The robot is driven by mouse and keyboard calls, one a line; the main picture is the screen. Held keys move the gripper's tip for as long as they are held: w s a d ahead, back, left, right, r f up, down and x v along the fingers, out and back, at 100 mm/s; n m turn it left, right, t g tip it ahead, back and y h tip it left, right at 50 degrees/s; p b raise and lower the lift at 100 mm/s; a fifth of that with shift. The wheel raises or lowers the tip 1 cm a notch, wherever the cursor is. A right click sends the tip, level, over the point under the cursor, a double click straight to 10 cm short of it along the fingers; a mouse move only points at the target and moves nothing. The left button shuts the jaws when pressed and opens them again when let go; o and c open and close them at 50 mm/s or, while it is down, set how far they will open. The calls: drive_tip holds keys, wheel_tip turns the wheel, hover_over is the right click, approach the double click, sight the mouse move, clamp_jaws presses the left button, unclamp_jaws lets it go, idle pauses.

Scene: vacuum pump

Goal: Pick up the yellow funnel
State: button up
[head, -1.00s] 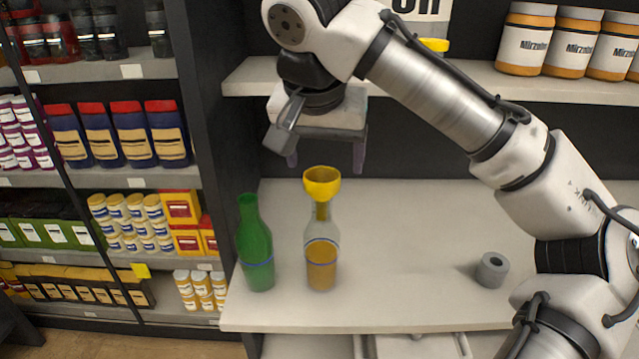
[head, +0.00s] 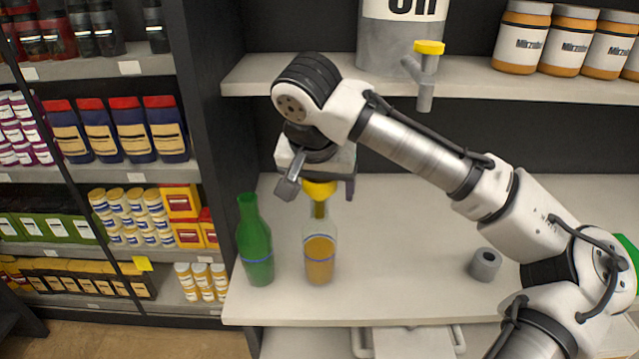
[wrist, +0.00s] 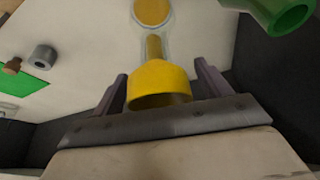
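The yellow funnel (head: 319,190) sits upright in the neck of a clear bottle (head: 320,255) with amber liquid in its lower part. My gripper (head: 320,193) is lowered over the funnel and hides its top rim in the head view. In the wrist view, the funnel (wrist: 158,84) lies between the two purple fingers (wrist: 160,88). The fingers are spread, with a gap visible on each side of the funnel, so the gripper is open and not holding it. The bottle also shows in the wrist view (wrist: 152,14).
A green bottle (head: 255,245) stands close to the left of the clear bottle. A grey ring (head: 485,264) lies to the right on the counter (head: 410,240). The shelf above carries an oil can with a yellow-capped valve (head: 427,75) and jars (head: 524,42).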

drive_tip(key=c, duration=1)
drive_tip(key=shift+r, duration=0.15)
